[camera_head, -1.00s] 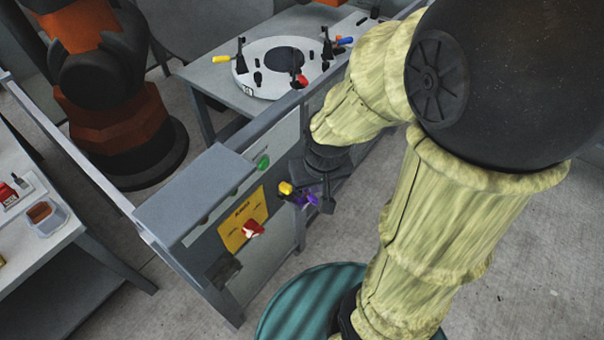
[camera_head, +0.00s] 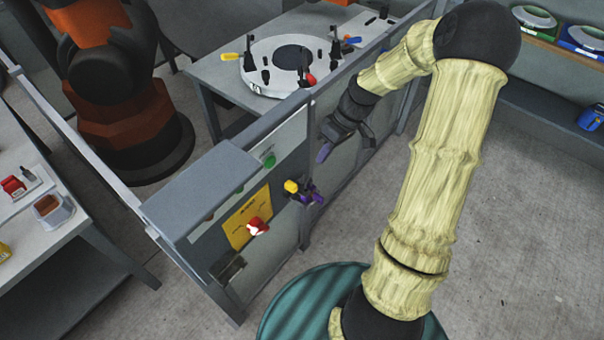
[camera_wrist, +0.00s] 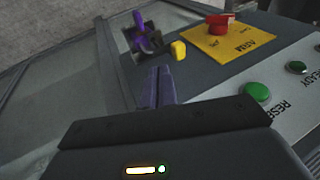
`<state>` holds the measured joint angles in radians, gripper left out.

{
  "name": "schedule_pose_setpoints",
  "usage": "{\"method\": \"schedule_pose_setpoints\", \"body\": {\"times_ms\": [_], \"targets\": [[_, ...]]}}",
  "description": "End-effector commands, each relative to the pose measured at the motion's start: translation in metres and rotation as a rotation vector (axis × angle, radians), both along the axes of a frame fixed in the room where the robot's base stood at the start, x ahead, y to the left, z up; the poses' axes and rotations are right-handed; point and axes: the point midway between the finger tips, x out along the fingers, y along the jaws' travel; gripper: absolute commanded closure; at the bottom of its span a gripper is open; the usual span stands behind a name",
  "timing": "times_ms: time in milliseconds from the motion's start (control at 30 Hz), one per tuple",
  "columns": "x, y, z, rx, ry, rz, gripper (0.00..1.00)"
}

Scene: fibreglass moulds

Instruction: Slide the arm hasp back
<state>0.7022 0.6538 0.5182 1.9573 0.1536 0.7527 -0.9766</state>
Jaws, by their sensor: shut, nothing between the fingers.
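A dark bracket with a purple part, which I take for the arm hasp (camera_head: 312,194), sits at the edge of the control panel beside a yellow knob (camera_head: 291,187). In the wrist view the hasp (camera_wrist: 143,36) is ahead and slightly left, with the yellow knob (camera_wrist: 178,50) at its right. My gripper (camera_head: 322,154) is shut and empty, above and apart from the hasp. Its purple fingertips (camera_wrist: 157,82) point toward the hasp in the wrist view. How far the hasp is slid cannot be told.
A yellow plate (camera_head: 241,227) with a red knob (camera_head: 257,227) and a green button (camera_head: 269,160) lie left of the hasp. The grey fence (camera_head: 385,125) runs behind my gripper. A table with a round white mould (camera_head: 259,77) stands beyond it. Open floor lies right.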

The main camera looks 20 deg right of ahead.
Motion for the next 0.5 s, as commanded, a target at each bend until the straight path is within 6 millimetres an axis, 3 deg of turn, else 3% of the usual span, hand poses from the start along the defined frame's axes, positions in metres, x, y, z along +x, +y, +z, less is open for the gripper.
{"method": "schedule_pose_setpoints", "body": {"times_ms": [200,500], "targets": [[0.028,-0.031,-0.005,0.188,-0.111,0.083,1.0],[0.031,-0.034,-0.004,0.212,-0.135,0.102,1.0]]}}
